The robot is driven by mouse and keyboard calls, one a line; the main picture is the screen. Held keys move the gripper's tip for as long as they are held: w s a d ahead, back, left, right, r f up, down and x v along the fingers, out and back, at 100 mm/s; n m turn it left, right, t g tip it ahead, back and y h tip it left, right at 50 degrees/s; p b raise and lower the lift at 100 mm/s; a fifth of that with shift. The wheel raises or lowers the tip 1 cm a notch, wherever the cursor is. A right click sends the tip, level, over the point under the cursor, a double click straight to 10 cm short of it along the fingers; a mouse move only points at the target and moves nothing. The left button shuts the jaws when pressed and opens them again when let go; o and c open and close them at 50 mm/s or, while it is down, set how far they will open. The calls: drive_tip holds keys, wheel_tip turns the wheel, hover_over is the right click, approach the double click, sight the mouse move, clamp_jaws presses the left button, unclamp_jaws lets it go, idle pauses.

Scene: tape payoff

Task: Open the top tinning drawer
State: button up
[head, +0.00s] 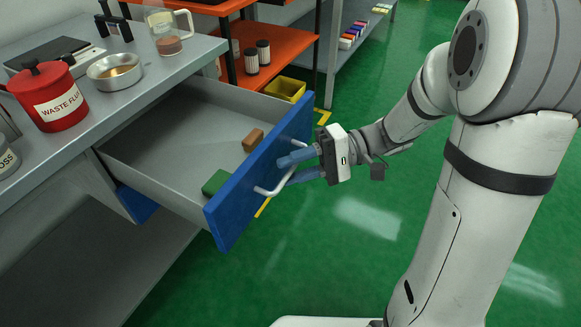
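The top drawer (150,158) has a blue front (235,204) and stands pulled well out from under the grey workbench. A green block (215,182) and a brown block (253,140) lie inside it, near the front. A pale bar handle (288,178) is fixed to the outside of the front. My gripper (291,168) reaches in from the right at the handle, with one blue finger on each side of the bar. Whether the fingers press on the bar cannot be told from this view.
The bench top (150,85) carries a red waste flux pot (62,108), a metal bowl (114,74) and a glass jug (166,40). An orange shelf (275,50) and a yellow bin (285,88) stand behind the drawer. Green floor (330,260) is clear in front.

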drive_tip(key=p+v, duration=0.1)
drive_tip(key=v, duration=0.6)
drive_tip(key=shift+p, duration=0.3)
drive_tip(key=shift+r, duration=0.15)
drive_tip(key=s+d+r+t+h+p, duration=0.1)
drive_tip(key=s+d+r+h+p, duration=0.1)
drive_tip(key=s+r+h+p, duration=0.8)
drive_tip(key=d+r+m+t+h+p, duration=0.1)
drive_tip(key=d+r+t+h+p, duration=0.1)
drive_tip(key=r+p, duration=0.6)
drive_tip(key=w+d+r+m+t+h+p, duration=0.1)
drive_tip(key=d+r+t+h+p, duration=0.2)
drive_tip(key=p, duration=0.6)
drive_tip(key=d+r+t, duration=0.2)
drive_tip(key=d+r, duration=0.1)
drive_tip(key=r, duration=0.1)
drive_tip(key=shift+r, duration=0.4)
